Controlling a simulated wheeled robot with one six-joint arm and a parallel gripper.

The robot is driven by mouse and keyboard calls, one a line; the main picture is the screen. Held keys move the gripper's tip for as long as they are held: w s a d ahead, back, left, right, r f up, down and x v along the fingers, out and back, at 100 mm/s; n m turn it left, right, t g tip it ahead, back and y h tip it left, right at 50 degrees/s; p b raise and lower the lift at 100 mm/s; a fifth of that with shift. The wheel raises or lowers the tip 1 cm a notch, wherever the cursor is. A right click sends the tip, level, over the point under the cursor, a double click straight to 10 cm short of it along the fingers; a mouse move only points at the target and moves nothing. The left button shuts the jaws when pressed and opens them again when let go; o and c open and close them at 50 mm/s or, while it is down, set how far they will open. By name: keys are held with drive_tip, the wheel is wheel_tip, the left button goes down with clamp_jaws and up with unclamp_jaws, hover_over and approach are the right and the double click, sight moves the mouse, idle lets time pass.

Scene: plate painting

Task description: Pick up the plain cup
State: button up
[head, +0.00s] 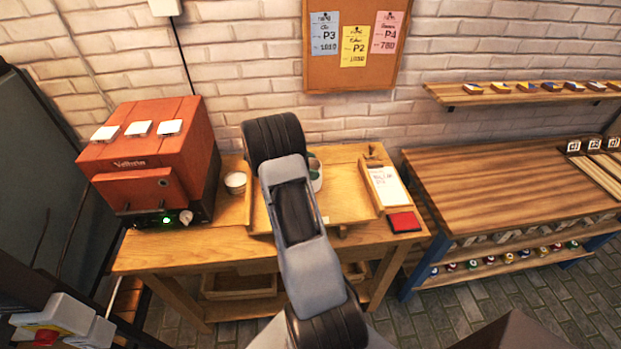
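A small white cup-like vessel (235,182) stands on the wooden table (180,250), just right of the red kiln and left of the wooden tray. Whether its side bears any paint is too small to tell. Another small white item with brown and green on it (315,172) stands in the tray, partly hidden behind my arm. My arm reaches up through the middle of the view over the tray. My gripper is not visible.
The red kiln (150,150) with white tiles on top stands at the table's left. The wooden tray (350,205) has bare room on its right. A card (388,186) and a red pad (404,222) lie further right. A second workbench (500,190) stands beyond.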

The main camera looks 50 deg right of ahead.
drive_tip(key=c, duration=0.7)
drive_tip(key=shift+c, duration=0.4)
drive_tip(key=shift+r, duration=0.15)
